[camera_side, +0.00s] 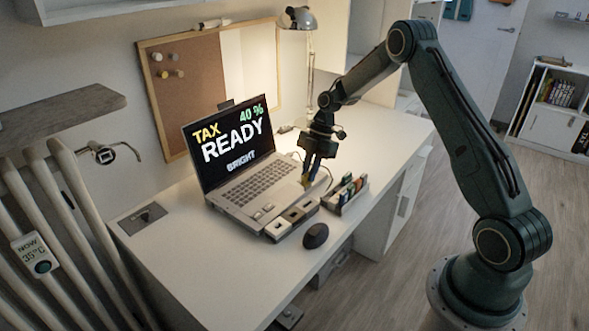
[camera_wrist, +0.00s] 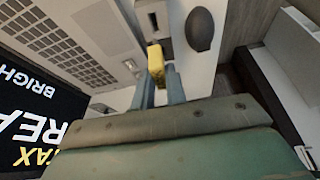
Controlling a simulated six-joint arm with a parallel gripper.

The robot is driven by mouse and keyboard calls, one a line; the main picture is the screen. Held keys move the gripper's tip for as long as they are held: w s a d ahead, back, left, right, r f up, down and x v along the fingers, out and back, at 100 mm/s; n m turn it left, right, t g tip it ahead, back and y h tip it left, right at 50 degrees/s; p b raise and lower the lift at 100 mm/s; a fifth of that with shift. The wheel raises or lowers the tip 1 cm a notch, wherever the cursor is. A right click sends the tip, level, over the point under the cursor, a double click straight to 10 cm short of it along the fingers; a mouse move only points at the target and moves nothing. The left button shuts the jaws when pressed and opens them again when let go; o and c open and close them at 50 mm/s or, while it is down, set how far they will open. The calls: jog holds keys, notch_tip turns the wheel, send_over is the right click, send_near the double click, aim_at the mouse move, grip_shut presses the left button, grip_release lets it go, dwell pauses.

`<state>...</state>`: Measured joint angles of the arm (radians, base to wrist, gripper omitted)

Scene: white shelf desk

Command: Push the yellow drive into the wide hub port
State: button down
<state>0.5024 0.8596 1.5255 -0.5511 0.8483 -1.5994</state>
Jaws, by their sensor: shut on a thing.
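My gripper (camera_side: 309,180) is over the desk, right of the laptop's keyboard, fingers pointing down. In the wrist view my gripper (camera_wrist: 157,78) is shut on the yellow drive (camera_wrist: 155,58), whose free end sticks out past the fingertips. In the side view the yellow drive (camera_side: 304,181) is a small patch by the fingertips. The pale hub (camera_side: 283,226) lies along the laptop's front right side, with dark openings on top. In the wrist view the hub (camera_wrist: 165,38) is beyond the drive's free end. The drive appears apart from the ports; its exact height is unclear.
An open laptop (camera_side: 262,182) stands left of my gripper. A holder (camera_side: 338,208) with several coloured drives is to the right. A dark mouse (camera_side: 315,235) lies near the desk's front edge. The desk's left front is clear.

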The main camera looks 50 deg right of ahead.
jog(key=shift+f, duration=2.25)
jog(key=shift+f, duration=1.7)
jog(key=c, duration=1.3)
grip_release()
jog(key=shift+c, duration=0.2)
jog(key=shift+r, duration=0.1)
jog(key=v, duration=1.3)
jog(key=shift+d+r, duration=0.15)
jog(key=shift+r, duration=0.2)
jog(key=shift+r, duration=0.1)
